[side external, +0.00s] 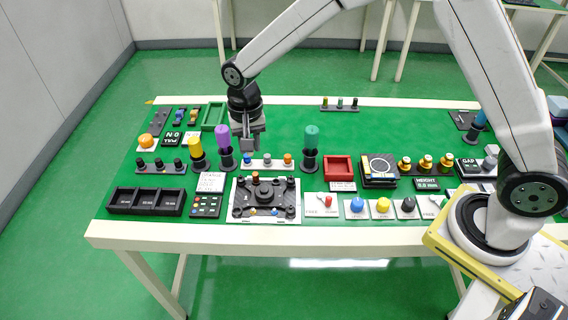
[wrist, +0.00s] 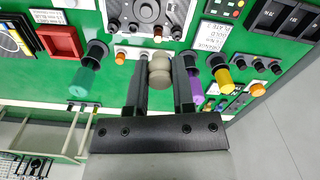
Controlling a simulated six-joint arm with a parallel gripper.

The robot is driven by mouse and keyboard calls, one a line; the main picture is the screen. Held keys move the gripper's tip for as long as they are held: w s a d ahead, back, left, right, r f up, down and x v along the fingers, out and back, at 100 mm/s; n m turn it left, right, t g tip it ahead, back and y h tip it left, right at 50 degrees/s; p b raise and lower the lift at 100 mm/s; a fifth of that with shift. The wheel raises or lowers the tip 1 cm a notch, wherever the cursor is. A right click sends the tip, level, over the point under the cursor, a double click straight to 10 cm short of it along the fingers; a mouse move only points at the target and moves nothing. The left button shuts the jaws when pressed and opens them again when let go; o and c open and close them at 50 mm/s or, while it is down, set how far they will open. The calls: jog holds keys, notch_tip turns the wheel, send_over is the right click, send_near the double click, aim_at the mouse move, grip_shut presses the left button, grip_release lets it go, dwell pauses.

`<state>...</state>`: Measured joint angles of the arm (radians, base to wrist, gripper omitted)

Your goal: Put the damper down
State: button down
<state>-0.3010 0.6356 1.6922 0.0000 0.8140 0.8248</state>
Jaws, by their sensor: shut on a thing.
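My gripper (side external: 250,143) hangs above the table behind a small rack of coloured pegs (side external: 267,160), to the right of the purple cylinder. In the wrist view my gripper (wrist: 160,72) is shut on a grey-beige rounded piece, which I take to be the damper (wrist: 159,71). It sits between the two black fingers near their tips. The fingers hide it in the side view. Whether it touches anything below cannot be told. The gimbal plate (side external: 237,210) with its dark round parts lies in front of the peg rack.
Tall yellow (side external: 195,147), purple (side external: 222,136) and teal (side external: 312,137) cylinders on black stands flank my gripper. A red tray (side external: 338,168) lies to the right and a black bin row (side external: 146,201) at front left. The green table behind my gripper is mostly clear.

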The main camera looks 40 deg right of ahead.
jog(key=s+d, duration=0.4)
jog(key=d, duration=0.3)
jog(key=s+d, duration=0.4)
jog(key=d, duration=0.3)
jog(key=s+d, duration=0.8)
jog(key=s, duration=0.5)
jog(key=shift+d+f, duration=0.1)
jog(key=shift+f, duration=2.6)
jog(key=w+d+f, duration=0.1)
jog(key=w+f, duration=0.1)
jog(key=w, duration=0.2)
jog(key=w+f, duration=0.3)
jog(key=w, duration=0.1)
jog(key=w+d+f, duration=0.1)
jog(key=w+f, duration=0.2)
jog(key=w, duration=0.1)
jog(key=shift+d+f, duration=0.15)
jog(key=shift+d, duration=0.2)
jog(key=shift+w+d+f, duration=0.1)
jog(key=shift+w+f, duration=0.4)
